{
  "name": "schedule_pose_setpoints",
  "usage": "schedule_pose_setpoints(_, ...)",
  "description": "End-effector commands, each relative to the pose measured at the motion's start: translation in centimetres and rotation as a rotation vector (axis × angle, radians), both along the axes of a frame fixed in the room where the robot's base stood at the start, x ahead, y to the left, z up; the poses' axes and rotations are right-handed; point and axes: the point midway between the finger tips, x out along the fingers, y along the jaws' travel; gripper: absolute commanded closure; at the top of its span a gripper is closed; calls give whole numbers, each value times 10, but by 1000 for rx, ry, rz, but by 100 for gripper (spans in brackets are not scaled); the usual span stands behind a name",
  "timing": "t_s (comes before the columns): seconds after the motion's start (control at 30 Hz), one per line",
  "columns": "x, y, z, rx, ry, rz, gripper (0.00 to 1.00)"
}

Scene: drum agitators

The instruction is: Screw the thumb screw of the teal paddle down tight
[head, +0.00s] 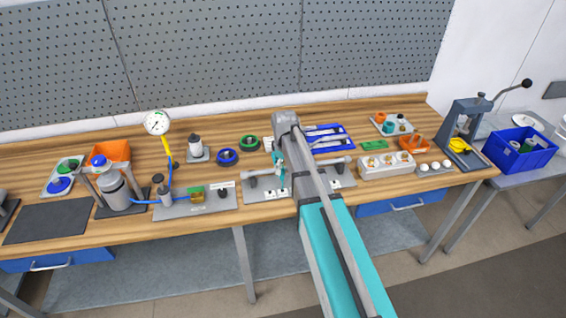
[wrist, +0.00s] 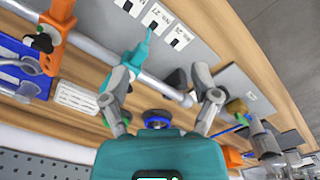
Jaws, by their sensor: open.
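The teal paddle (wrist: 134,58) sits on a metal shaft (wrist: 166,90) in the wrist view. It also shows in the head view (head: 279,167), just left of my arm. Its thumb screw is too small to make out for certain. My gripper (wrist: 164,74) is open, with its two fingers spread apart. The left fingertip in the wrist view appears close to the teal paddle; whether they touch I cannot tell. No object shows held between the fingers. In the head view my arm hides the gripper and the middle of the shaft.
An orange part (wrist: 53,38) stands at the left in the wrist view. The shaft lies over a grey plate (head: 259,197) with white labels. Blue and green rings (head: 228,157) lie behind it.

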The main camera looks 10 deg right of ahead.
Motion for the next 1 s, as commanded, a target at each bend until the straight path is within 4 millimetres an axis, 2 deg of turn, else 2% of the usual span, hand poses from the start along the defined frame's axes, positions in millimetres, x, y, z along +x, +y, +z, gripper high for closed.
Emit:
schedule_pose_setpoints(0.03, -6, 0, -9, 0, 0, -14, 21)
schedule_pose_setpoints(1.0, -77, 0, -88, 1, -1, -308, 21)
